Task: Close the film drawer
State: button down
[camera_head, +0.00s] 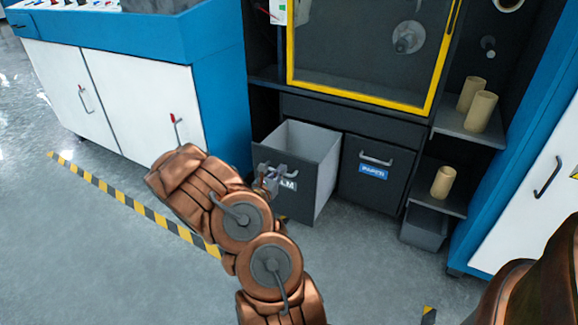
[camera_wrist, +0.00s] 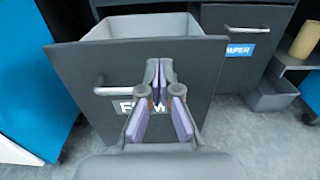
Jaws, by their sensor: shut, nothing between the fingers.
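The film drawer (camera_head: 318,155) is pulled out of the dark cabinet, and its light grey inside shows from above. In the wrist view its dark front (camera_wrist: 198,85) fills the middle, with a bar handle (camera_wrist: 120,91) and a partly covered white FILM label (camera_wrist: 124,107). My gripper (camera_head: 268,180) is at the drawer front, by the handle and label. In the wrist view the gripper (camera_wrist: 160,95) is shut, with its fingers in front of the handle's middle and hiding it. I cannot tell whether the fingers touch the drawer.
A PAPER drawer (camera_head: 376,170) sits shut to the right. Shelves with tan rolls (camera_head: 480,112) and a grey bin (camera_head: 424,228) stand further right. A yellow-framed window (camera_head: 365,50) is above. White-doored blue cabinets (camera_head: 130,90) stand left. Floor in front is open, with striped tape (camera_head: 125,198).

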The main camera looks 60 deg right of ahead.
aim_at(293, 158)
jog(key=d+b, duration=0.1)
jog(key=d, duration=0.2)
jog(key=shift+d+f, duration=0.15)
jog(key=shift+d, duration=0.2)
jog(key=shift+w+d+b, duration=0.1)
jog(key=shift+d+b, duration=0.3)
jog(key=shift+d, duration=0.55)
jog(key=shift+d, duration=0.1)
